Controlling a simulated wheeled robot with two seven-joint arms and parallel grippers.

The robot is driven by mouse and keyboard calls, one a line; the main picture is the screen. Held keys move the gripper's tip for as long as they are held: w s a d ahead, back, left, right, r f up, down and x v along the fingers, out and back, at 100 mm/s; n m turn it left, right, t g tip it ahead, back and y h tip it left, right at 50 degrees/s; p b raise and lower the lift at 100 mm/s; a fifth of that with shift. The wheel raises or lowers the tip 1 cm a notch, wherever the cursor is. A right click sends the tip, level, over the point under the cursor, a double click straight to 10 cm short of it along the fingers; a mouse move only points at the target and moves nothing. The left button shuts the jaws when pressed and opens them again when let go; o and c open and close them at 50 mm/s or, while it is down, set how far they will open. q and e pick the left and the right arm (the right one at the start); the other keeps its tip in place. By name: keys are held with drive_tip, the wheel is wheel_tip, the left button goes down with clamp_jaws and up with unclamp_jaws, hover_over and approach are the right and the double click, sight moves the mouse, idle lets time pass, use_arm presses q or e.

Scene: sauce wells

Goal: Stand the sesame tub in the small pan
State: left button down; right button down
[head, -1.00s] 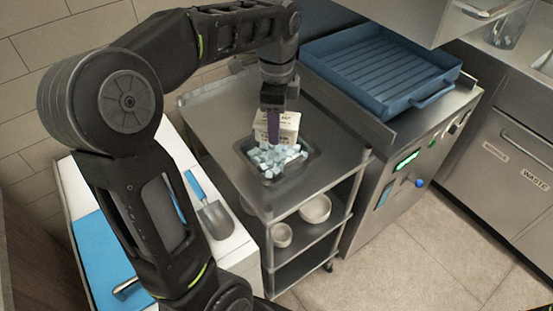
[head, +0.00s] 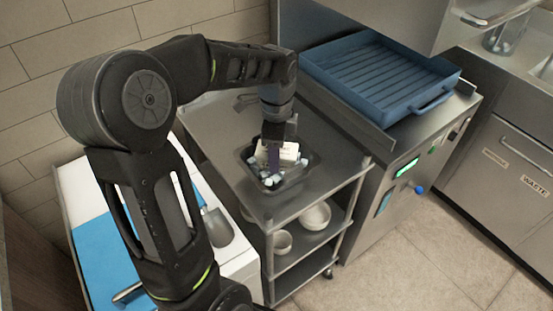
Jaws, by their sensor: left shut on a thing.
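The sesame tub (head: 289,152), a white block-like container with its label not readable now, is at the small pan on the cart. The small pan (head: 313,160) is dark and square, set in the cart's top, with pale blue cubes (head: 268,180) in it. My right gripper is not in view.
White bowls (head: 315,215) stand on the shelf below. A blue ribbed tray (head: 380,75) lies on the counter at right. A scoop (head: 217,227) lies on the white unit at left.

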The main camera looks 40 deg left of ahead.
use_arm(q)
drive_tip(key=shift+f, duration=1.3)
drive_tip(key=shift+f, duration=0.1)
drive_tip(key=shift+f, duration=0.15)
drive_tip(key=c, duration=0.6)
unclamp_jaws()
drive_tip(key=shift+r, duration=0.2)
wheel_tip(320, 180, up, 12)
drive_tip(key=shift+r, duration=0.1)
